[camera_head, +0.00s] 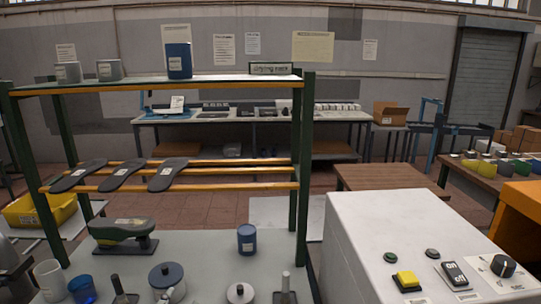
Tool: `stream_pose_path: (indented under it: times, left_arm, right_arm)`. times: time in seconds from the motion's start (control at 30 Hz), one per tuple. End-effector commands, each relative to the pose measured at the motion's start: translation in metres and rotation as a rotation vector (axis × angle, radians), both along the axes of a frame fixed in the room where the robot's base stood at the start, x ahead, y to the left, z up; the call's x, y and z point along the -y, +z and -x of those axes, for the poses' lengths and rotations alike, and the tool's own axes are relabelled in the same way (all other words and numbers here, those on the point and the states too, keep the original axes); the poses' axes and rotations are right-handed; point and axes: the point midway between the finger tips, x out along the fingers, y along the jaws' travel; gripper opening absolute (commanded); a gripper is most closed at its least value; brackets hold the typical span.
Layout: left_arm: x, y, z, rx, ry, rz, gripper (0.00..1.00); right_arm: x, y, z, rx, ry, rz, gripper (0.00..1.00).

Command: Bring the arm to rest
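A dark grey and black shape that looks like my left gripper (16,275) comes in at the lower left edge, partly cut off. Its fingers cannot be made out, so I cannot tell whether it is open or shut. It is left of a white cup (49,280) on the grey bench (205,250). A green shoe last (122,229) with a label lies on a dark base on the bench. Three dark soles (123,173) rest on the orange rails of the rack (303,190). My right gripper is not in view.
A blue cup (82,289), lidded pot (167,279), blue can (247,239), smaller lidded jar (240,293) and two post stands crowd the bench front. A white machine (400,225) with switches stands right. A yellow crate (38,210) is left. The bench middle has bare room.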

Motion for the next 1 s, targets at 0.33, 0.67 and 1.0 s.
stream_pose_path:
  times: [0.33, 0.67, 1.0]
  left_arm:
    - [-0.025, -0.162, 0.145, -0.766, 0.23, 0.234, 0.38]
    - [-0.012, -0.226, 0.235, -1.134, 0.266, 0.305, 0.38]
    - [-0.009, -0.339, 0.225, -1.176, 0.27, 0.294, 0.38]
  right_arm:
    - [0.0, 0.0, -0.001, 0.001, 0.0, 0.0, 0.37]
    - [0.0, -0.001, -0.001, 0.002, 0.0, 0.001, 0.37]
    - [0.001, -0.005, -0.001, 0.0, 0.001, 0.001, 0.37]
